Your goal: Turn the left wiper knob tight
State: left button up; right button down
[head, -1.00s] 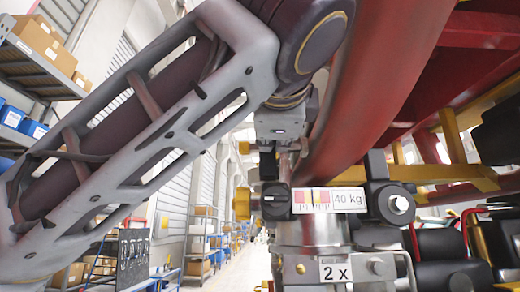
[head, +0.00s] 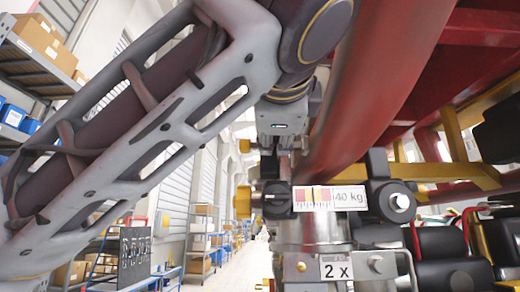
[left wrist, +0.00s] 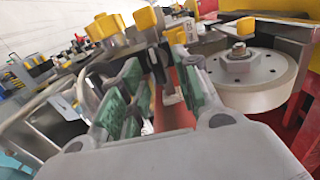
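A black round knob (head: 277,199) with a pale mark sits left of a red-and-white scale plate marked 40 kg (head: 330,198). A yellow knob (head: 242,202) is at its left. I cannot tell for sure which one is the left wiper knob. My left gripper (head: 270,168) points down just above the black knob, beside the red tube. In the left wrist view its green-padded fingers (left wrist: 158,95) stand apart, with dark parts between and beyond them. Yellow knobs (left wrist: 145,18) show past the fingertips. Contact with a knob cannot be made out. My right gripper is out of view.
A thick red tube (head: 375,80) runs close on the right of my left gripper. A black clamp with a bolt (head: 395,200) is right of the scale. A pale wheel (left wrist: 245,75) lies right of the fingers. Shelves (head: 40,60) stand far left.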

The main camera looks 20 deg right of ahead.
pick_arm(q)
jog(key=v, duration=1.1)
dwell(0.5)
